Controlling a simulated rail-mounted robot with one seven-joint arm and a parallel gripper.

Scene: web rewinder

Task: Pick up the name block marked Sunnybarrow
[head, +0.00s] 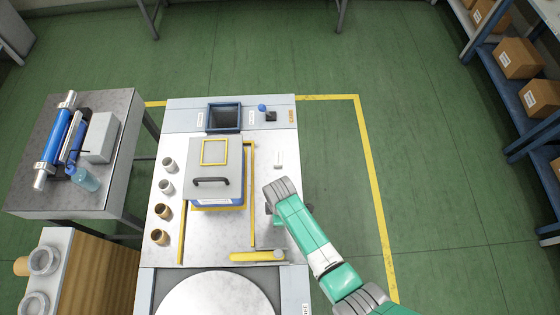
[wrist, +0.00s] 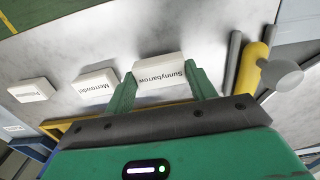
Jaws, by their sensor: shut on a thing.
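The white name block marked Sunnybarrow (wrist: 158,70) is between the two green fingers of my gripper (wrist: 160,78) in the wrist view. The fingers are shut on its two ends, and its lettering faces the camera upside down. I cannot tell whether it touches the surface below. In the head view my gripper (head: 274,213) is over the right side of the machine top, and my arm hides the held block. Two more white name blocks lie to the left in the wrist view, one reading roughly Merrowdel (wrist: 96,88), the other (wrist: 32,90) too blurred to read.
A yellow handle (head: 257,256) lies near the front of the machine top; its rounded end also shows right of my gripper in the wrist view (wrist: 252,68). A grey-lidded box (head: 214,172) stands to the left, beside a yellow rail (head: 251,228).

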